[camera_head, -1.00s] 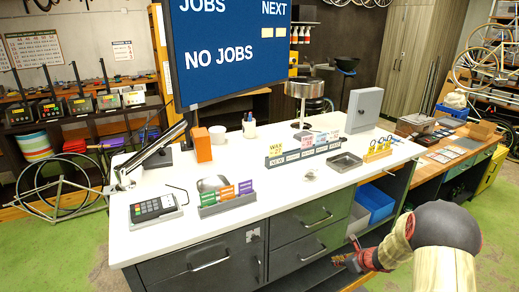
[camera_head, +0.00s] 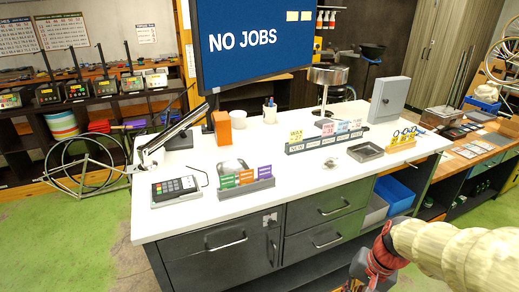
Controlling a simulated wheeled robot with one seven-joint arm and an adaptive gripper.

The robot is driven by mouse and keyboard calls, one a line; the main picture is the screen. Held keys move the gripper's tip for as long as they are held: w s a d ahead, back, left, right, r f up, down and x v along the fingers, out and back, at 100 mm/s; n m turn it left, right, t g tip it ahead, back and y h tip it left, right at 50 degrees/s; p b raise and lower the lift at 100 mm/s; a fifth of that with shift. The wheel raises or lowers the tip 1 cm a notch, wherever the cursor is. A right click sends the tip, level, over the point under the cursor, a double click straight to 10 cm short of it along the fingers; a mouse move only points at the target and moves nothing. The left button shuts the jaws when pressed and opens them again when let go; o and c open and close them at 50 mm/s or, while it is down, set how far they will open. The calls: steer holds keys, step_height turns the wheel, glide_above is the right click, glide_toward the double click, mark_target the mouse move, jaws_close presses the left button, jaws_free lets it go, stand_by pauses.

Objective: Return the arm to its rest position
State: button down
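My arm comes in from the lower right of the head view, wrapped in a cream ribbed sleeve with a red band near its end. My gripper (camera_head: 372,272) hangs at the bottom edge, in front of the dark cabinet (camera_head: 209,264) under the white counter (camera_head: 318,180). It is apart from the counter top and low beside the drawers. Its fingers are small, dark and partly cut off by the frame, so I cannot tell whether they are open or shut or hold anything.
The counter bears a keypad terminal (camera_head: 175,190), a card rack (camera_head: 246,188), a grey tray (camera_head: 366,152), a grey box (camera_head: 388,99) and an orange block (camera_head: 222,128). A screen (camera_head: 252,42) reads "NO JOBS". Blue bins (camera_head: 394,194) sit at the cabinet's right. Green floor (camera_head: 72,250) is clear at left.

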steer(key=s+a+r+n+t+h, duration=0.1)
steer(key=s+a+r+n+t, duration=0.1)
steer(key=s+r, duration=0.3)
steer(key=s+a+r+n+t+h, duration=0.1)
steer(key=s+r+n, duration=0.3)
steer(key=r, duration=0.5)
steer(key=shift+s+a+r+t+h, duration=0.35)
steer(key=shift+s+a+t, duration=0.1)
steer(key=shift+t, duration=0.35)
